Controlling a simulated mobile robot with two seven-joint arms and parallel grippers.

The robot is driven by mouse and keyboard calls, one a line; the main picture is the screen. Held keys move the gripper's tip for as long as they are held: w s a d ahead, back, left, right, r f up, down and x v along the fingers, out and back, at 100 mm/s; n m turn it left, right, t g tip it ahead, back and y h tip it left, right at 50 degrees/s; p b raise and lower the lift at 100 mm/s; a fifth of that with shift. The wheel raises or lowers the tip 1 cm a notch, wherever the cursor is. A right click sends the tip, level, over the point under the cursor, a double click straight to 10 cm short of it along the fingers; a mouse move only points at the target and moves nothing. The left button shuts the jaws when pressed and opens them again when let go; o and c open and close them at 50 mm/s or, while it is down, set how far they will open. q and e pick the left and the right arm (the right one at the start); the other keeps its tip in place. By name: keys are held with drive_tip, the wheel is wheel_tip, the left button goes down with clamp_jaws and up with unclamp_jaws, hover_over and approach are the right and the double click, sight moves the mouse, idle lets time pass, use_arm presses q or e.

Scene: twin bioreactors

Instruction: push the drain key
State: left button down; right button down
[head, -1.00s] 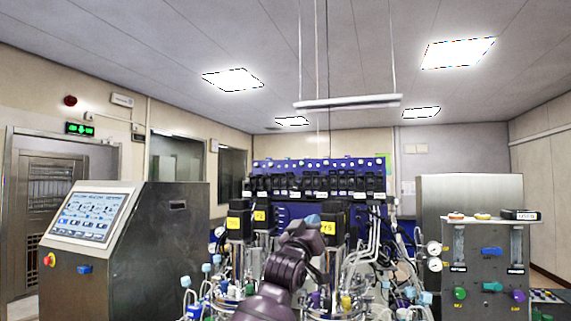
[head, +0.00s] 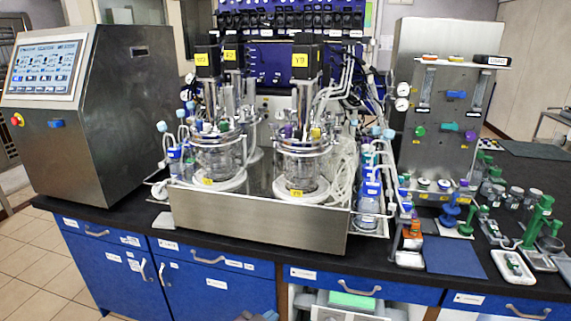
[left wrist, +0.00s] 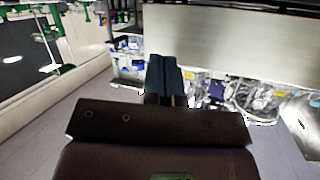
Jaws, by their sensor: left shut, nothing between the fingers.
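The control cabinet (head: 95,110) stands at the left in the head view. Its sloping touchscreen (head: 45,70) shows a blue and white page with a row of small keys along its lower edge. The lettering is too small to tell which is the drain key. My left gripper (left wrist: 164,62) shows in the left wrist view, its two dark fingers together with nothing between them. It touches nothing that I can see. My right gripper is not in view.
Two glass bioreactors (head: 218,160) (head: 300,168) stand in a steel tray (head: 260,218) right of the cabinet. A red and yellow stop knob (head: 17,119) and a blue switch (head: 56,124) sit below the screen. Bottles and green stands crowd the bench's right; a blue mat (head: 460,256) is clear.

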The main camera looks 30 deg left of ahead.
use_arm(q)
drive_tip(key=s+f+n+g, duration=0.1)
drive_tip(key=s+f+g, duration=0.1)
drive_tip(key=s+f, duration=0.6)
drive_tip(key=s, duration=0.4)
drive_tip(key=shift+d+f+g, duration=0.2)
drive_tip(key=shift+g, duration=0.2)
drive_tip(key=shift+s, duration=0.1)
